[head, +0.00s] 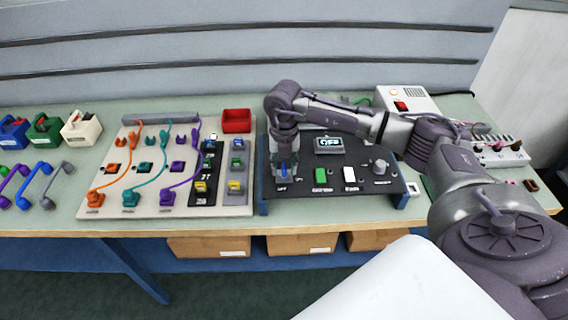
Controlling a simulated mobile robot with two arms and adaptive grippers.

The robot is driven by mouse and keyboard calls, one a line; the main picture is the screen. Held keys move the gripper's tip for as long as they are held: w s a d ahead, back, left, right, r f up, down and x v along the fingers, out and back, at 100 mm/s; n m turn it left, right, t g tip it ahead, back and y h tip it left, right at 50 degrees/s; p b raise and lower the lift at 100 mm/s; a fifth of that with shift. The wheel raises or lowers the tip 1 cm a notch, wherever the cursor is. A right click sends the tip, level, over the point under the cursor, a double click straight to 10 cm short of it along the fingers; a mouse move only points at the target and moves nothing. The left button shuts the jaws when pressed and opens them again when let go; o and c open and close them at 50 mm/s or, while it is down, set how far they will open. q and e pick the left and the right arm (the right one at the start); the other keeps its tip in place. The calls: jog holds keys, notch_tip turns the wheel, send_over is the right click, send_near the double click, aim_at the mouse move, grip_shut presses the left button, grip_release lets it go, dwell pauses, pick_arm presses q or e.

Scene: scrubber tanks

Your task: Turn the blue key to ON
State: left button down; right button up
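The black control panel (345,193) stands on the bench right of centre. Its small display (329,145) appears to read OFF. The blue key (284,171) is at the panel's left end, partly hidden by my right gripper. My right gripper (285,175) points straight down over the key, with its fingers around or just beside it. I cannot tell whether the fingers touch the key. My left gripper is out of view.
The panel also has a green switch (320,178), a white switch (349,174) and a knob (379,167). A cable board (227,204) stands close on the left. A red bin (236,121) and a white box (407,97) are behind.

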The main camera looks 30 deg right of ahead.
jog(key=shift+c, duration=0.2)
grip_shut()
dwell(0.3)
jog(key=m+b, duration=0.1)
jog(key=m, duration=0.4)
jog(key=shift+m, duration=0.4)
jog(key=m, duration=0.5)
jog(key=shift+m, duration=0.7)
jog(key=shift+w, duration=0.1)
jog(key=shift+o, duration=0.2)
grip_release()
